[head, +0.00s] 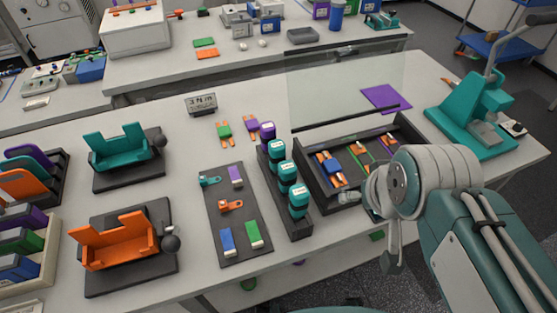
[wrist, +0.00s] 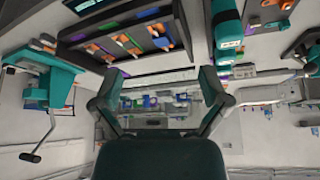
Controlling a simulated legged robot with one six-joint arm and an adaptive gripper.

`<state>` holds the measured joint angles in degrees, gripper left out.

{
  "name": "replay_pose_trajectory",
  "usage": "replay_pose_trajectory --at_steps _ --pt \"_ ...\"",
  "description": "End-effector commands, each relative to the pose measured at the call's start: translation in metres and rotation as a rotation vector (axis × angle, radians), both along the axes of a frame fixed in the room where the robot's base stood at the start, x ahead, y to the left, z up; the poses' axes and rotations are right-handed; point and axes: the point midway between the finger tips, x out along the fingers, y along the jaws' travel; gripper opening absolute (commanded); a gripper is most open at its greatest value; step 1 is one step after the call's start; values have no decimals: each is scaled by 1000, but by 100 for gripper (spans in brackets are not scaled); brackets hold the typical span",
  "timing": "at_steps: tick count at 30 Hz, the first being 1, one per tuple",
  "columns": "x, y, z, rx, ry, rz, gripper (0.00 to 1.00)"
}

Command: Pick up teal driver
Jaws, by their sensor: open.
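Several teal drivers with pale labels stand upright in a dark rack (head: 296,230) in the middle of the bench. The nearest teal driver (head: 298,197) is at the rack's front end, with another teal driver (head: 287,171) behind it. A purple driver (head: 267,131) stands at the far end. In the wrist view a teal driver (wrist: 229,32) shows at the upper right. My gripper (wrist: 160,82) is open with nothing between its fingers. In the head view it is right of the rack, near the tray's front right, partly hidden by my wrist.
A dark divided tray (head: 314,192) with orange and blue parts lies between the rack and my arm. A clear upright panel (head: 345,90) stands behind it. A teal press (head: 470,115) is at the right. A dark mat (head: 238,206) with small parts lies left of the rack.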

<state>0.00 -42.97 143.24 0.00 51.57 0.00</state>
Motion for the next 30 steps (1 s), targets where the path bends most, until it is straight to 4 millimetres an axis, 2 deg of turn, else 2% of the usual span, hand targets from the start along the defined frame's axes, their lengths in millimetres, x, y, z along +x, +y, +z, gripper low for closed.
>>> replay_pose_trajectory --at_steps 11,12,16,20,30 --pt "0 0 0 0 0 0 95" --pt "0 0 0 0 0 0 90" --pt "7 3 5 1 18 12 90" --pt "30 12 19 0 76 45 90" --pt "105 53 43 -18 262 150 90"
